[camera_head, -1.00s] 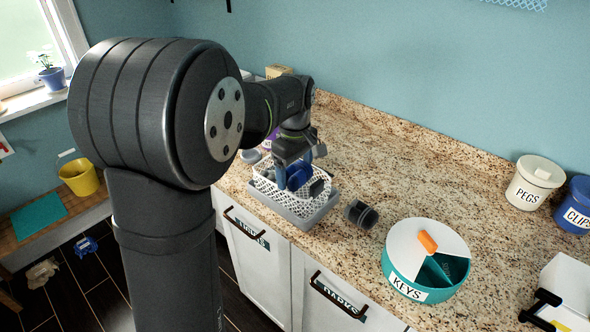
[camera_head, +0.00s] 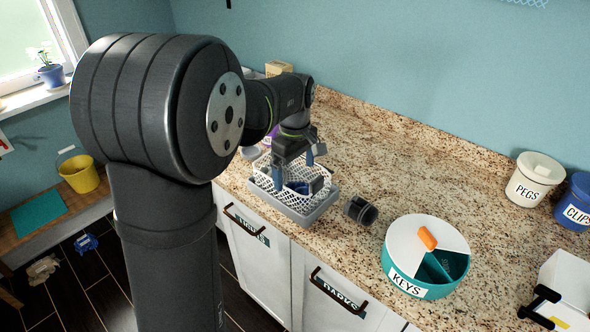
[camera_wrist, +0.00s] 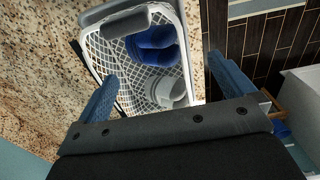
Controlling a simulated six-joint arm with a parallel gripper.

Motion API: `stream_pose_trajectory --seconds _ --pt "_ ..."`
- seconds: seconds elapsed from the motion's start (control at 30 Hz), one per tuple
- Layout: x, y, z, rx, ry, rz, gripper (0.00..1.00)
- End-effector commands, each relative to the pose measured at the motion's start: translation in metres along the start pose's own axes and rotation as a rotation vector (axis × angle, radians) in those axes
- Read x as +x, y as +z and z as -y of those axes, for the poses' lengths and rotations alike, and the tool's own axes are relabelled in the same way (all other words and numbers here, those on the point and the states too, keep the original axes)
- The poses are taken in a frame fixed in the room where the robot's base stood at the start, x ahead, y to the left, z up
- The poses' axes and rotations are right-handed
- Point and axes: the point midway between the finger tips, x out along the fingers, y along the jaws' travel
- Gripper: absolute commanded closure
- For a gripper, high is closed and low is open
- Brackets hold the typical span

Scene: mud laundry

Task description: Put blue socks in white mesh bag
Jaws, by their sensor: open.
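The white mesh bag (camera_head: 272,183) stands open-topped like a basket in a grey tray (camera_head: 307,216) on the counter. The blue socks (camera_wrist: 152,46), rolled up, lie inside the bag; they also show through its opening in the head view (camera_head: 298,187). My gripper (camera_head: 294,170) is open above the bag. In the wrist view its fingers (camera_wrist: 163,68) are spread wide with nothing held between them. A grey-white roll (camera_wrist: 172,91) and a dark grey piece (camera_wrist: 128,33) are also in the bag, beside the blue socks.
A dark rolled item (camera_head: 360,210) lies on the counter right of the tray. A teal KEYS tub (camera_head: 400,272) stands farther right. A PEGS jar (camera_head: 532,184) and a CLIPS jar (camera_head: 576,208) stand at the back right.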

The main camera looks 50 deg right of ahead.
Motion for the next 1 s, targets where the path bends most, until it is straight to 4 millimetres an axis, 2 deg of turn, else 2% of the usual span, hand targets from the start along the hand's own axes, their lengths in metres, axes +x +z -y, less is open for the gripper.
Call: stream_pose_trajectory --seconds 0.17,0.4,0.53,0.7,1.0 --pt "-0.032 0.0 -0.001 0.0 0.005 -0.002 0.01" --pt "-0.086 0.0 -0.001 0.0 0.004 -0.002 0.01" --pt "-0.108 0.0 -0.001 0.0 0.004 -0.002 0.01" --pt "-0.123 0.0 0.0 0.0 0.002 -0.001 0.01" --pt "-0.126 0.0 0.0 0.0 0.001 -0.001 0.01"
